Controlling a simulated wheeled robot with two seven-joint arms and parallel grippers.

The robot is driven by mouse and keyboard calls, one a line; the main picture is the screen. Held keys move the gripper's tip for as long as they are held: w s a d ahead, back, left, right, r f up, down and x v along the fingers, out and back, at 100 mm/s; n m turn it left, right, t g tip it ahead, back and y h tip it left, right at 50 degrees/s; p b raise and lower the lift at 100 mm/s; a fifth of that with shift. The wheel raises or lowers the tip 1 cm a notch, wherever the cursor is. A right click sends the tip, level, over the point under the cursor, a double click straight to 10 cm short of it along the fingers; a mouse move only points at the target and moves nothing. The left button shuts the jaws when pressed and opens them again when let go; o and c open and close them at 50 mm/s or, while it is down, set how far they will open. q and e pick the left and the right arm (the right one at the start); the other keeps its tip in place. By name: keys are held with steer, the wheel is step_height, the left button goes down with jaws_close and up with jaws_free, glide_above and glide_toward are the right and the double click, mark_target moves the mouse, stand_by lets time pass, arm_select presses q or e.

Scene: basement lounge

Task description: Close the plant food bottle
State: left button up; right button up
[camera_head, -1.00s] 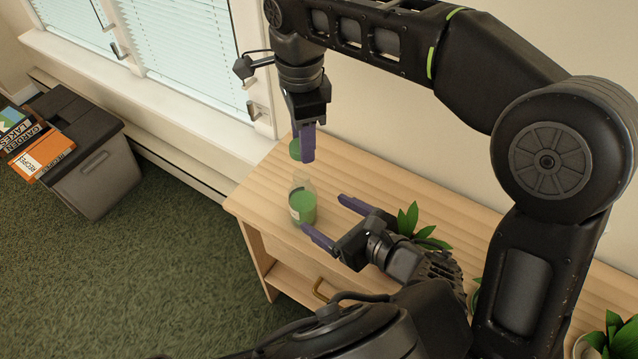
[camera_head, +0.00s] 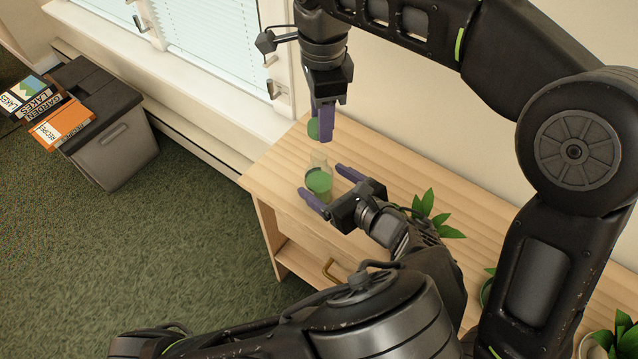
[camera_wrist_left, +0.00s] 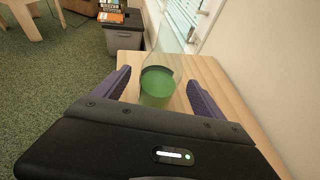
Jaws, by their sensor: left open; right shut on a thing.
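The plant food bottle (camera_head: 318,182), clear with green contents, stands upright on the wooden cabinet top near its left end. My left gripper (camera_head: 329,186) is open, with its purple fingers on either side of the bottle. In the left wrist view the bottle (camera_wrist_left: 158,86) sits between the two spread fingers (camera_wrist_left: 155,92); I cannot tell whether either finger touches it. My right gripper (camera_head: 322,128) points down above and behind the bottle. It is shut on a green round cap (camera_head: 313,129), partly hidden by the fingers.
Green leafy plants (camera_head: 430,212) stand to the right of my left gripper. A grey bin (camera_head: 115,140) with books (camera_head: 62,125) on it stands on the carpet at left.

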arm_select(q)
steer(key=shift+x, duration=2.6)
steer(key=shift+c, duration=0.3)
jaws_close()
